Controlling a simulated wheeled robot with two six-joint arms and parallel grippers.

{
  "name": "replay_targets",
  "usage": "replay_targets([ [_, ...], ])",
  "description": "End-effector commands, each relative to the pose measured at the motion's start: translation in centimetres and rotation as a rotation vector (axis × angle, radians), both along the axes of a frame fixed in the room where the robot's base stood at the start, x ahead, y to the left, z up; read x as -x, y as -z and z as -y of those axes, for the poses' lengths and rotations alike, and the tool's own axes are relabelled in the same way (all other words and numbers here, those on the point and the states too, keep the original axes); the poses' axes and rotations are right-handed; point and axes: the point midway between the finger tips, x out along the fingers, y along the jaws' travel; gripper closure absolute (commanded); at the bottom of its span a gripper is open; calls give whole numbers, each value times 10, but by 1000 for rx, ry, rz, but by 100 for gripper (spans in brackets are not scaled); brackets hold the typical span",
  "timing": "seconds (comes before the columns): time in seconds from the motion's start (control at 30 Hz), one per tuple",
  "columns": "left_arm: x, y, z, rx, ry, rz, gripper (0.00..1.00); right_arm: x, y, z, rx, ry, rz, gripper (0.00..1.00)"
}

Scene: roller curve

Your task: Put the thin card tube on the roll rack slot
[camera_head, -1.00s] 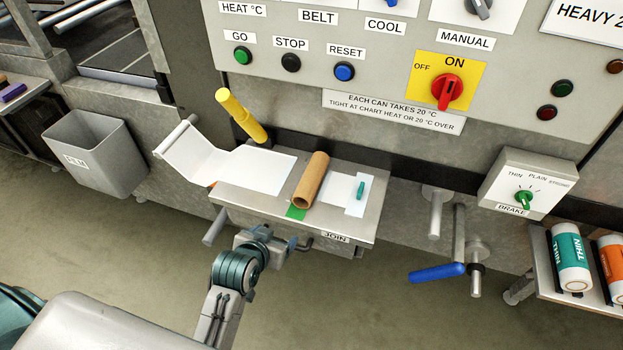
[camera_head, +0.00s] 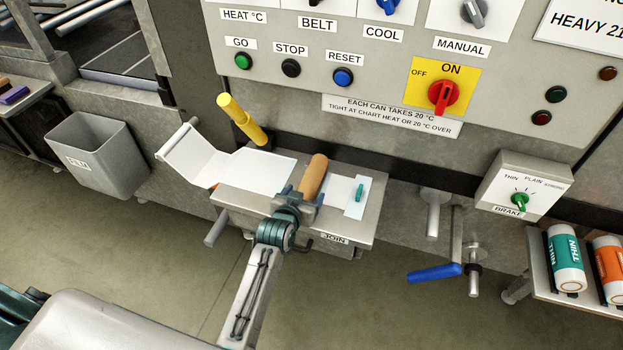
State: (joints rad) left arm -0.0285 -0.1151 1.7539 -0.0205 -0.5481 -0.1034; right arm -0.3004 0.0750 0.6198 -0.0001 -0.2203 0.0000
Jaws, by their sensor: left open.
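The brown card tube (camera_head: 314,175) lies on the metal join table (camera_head: 358,215), pointing away from me, with its far end showing. My left gripper (camera_head: 299,196) is open at the tube's near end and hides that end. Whether its fingers touch the tube cannot be told. No slot clearly marked as the roll rack slot shows. A sloped shelf (camera_head: 540,285) at the right edge holds a teal-labelled THIN roll (camera_head: 566,260) and an orange-labelled roll (camera_head: 609,265). My right gripper is not in view.
White film (camera_head: 258,172) lies left of the tube, and a yellow-handled tool (camera_head: 240,117) stands behind it. A small green piece (camera_head: 360,193) lies right of the tube. A blue crank handle (camera_head: 435,273) and brake box (camera_head: 527,185) stand between table and shelf. A grey bin (camera_head: 98,155) is left.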

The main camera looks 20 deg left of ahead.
Motion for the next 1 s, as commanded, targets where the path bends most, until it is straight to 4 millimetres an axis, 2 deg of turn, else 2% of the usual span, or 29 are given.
replay_targets([
  [0.03,-8,-1,-1,-1,0,-1,25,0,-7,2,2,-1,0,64],
  [0.2,-24,8,0,1,0,-1,25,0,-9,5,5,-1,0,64],
  [0.5,-28,11,0,1,0,0,25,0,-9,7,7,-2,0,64],
  [0.57,-28,11,0,1,0,0,35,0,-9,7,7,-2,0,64],
  [0.73,-28,11,0,1,0,0,69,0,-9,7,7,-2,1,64],
  [0.8,-28,10,0,1,0,0,78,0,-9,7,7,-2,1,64],
  [1.0,-28,10,0,1,0,0,78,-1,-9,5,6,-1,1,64],
])
